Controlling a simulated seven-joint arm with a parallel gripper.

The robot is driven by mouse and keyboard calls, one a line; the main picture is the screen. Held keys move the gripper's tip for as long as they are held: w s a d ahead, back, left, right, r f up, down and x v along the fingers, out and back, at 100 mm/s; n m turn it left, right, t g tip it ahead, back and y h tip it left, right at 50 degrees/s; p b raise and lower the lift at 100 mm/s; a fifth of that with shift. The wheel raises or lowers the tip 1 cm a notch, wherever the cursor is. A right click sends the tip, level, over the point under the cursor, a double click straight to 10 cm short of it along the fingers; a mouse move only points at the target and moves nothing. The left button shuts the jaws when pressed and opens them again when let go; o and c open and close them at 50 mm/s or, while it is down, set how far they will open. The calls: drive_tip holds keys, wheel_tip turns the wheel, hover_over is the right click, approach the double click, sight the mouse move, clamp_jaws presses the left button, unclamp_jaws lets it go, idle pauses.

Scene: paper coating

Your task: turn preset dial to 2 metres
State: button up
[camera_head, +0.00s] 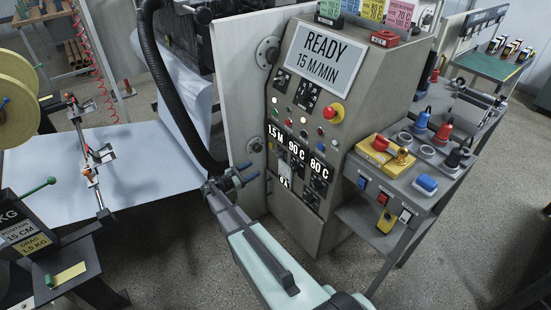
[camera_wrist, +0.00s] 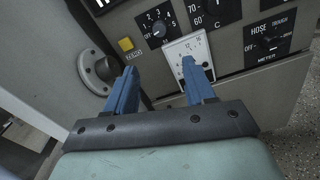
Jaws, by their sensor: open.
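The likely preset dial is a black knob (camera_wrist: 158,29) with a scale marked OFF and 1 to 5, at the top of the wrist view. No "preset" label is legible, and I cannot tell its exact setting. In the head view, my gripper (camera_head: 248,172) is left of the panel's lower part.
A yellow button (camera_wrist: 126,44) and a round metal flange (camera_wrist: 98,70) are left of the dial. A white scale plate (camera_wrist: 188,50) is below right, near my right finger. The hose/trough dial (camera_wrist: 269,43) is further right. A side cart (camera_head: 405,190) stands right of the cabinet.

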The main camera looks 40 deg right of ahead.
sight(278, 156)
drive_tip(key=d+n, duration=0.1)
drive_tip(key=d, duration=0.8)
drive_tip(key=d+n, duration=0.1)
drive_tip(key=d, duration=0.3)
drive_tip(key=shift+s+d+r+n, duration=0.1)
drive_tip(key=shift+d+r+n, duration=0.2)
drive_tip(key=shift+d, duration=0.1)
clamp_jaws()
idle(0.4)
